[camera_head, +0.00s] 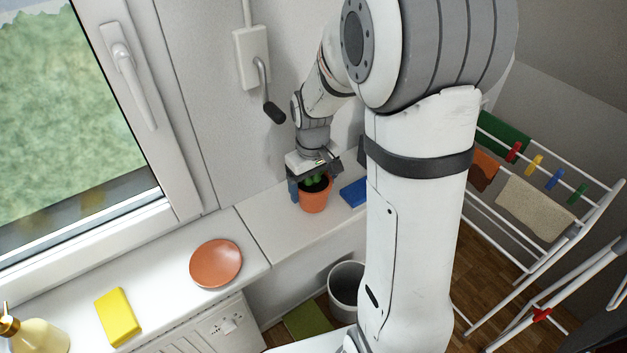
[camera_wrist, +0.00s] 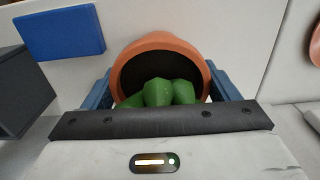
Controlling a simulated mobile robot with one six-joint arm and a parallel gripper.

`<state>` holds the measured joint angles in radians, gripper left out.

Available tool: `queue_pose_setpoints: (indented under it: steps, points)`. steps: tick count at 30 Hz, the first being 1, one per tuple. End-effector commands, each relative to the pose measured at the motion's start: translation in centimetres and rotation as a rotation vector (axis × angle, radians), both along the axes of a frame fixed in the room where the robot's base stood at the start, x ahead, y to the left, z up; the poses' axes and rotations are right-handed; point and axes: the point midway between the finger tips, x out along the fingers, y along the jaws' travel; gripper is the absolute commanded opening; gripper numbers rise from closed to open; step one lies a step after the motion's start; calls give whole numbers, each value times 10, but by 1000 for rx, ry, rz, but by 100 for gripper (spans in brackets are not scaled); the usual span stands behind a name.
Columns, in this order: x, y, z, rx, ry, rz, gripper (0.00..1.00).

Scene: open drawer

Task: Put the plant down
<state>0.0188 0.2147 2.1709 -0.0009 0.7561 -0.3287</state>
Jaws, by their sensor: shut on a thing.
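The plant is a small green cactus in a terracotta pot (camera_head: 314,199), on or just above the white counter beside the wall; whether its base touches cannot be told. My gripper (camera_head: 312,187) is shut on the pot from the wall side, with a blue finger at its left. In the wrist view the pot (camera_wrist: 160,42) sits between the blue fingers of my gripper (camera_wrist: 158,90), its dark inside and green plant (camera_wrist: 158,92) facing the camera. The lower part of the plant is hidden by the gripper body.
A blue block (camera_head: 354,192) lies right of the pot, with a dark grey object behind it. An orange saucer (camera_head: 216,263) and a yellow sponge (camera_head: 117,316) lie on the counter to the left. A bin (camera_head: 345,285) stands below. Counter between pot and saucer is clear.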

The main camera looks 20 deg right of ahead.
Motion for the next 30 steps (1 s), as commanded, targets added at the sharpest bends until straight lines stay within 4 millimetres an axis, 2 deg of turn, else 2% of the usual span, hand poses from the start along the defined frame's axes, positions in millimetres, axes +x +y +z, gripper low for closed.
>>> queue_pose_setpoints:
  steps: [12, 13, 19, 26, 30]
  points:
    - [1, 1, -5, 0, -1, 1, 40]
    - [0, 1, -5, 0, 0, 1, 84]
    - [0, 1, -4, 0, 0, 1, 100]
    - [0, 1, -3, 0, 0, 2, 100]
    - [1, 1, 8, 0, -4, 2, 100]
